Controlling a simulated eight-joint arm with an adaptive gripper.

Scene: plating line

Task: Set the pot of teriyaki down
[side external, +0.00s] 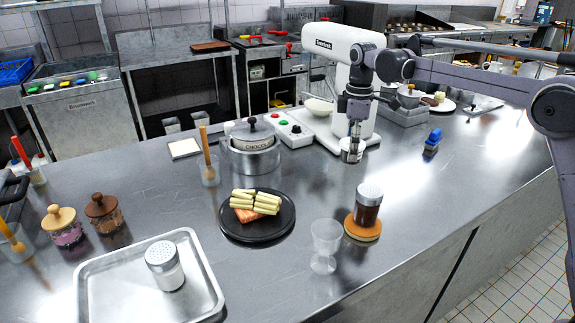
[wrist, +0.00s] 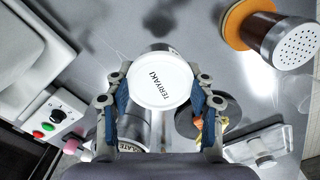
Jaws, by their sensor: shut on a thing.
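The pot of teriyaki (wrist: 160,84) shows a white lid lettered TERIYAKI in the wrist view. My gripper (wrist: 160,100) is shut on it, with a blue-padded finger on each side. In the side external view my gripper (side external: 352,137) points down, with the small pot (side external: 351,153) at its fingertips in front of the white mixer. The pot looks upright and low over the steel counter (side external: 300,180). I cannot tell whether its base touches the counter.
The white mixer (side external: 345,70) stands close behind the pot. A steel chocolate pot (side external: 253,160) stands to the left, a black plate (side external: 230,231) of food nearer. A brown shaker (side external: 367,205) on an orange coaster (side external: 362,229) and a glass (side external: 325,245) stand in front. Counter right of the shaker is clear.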

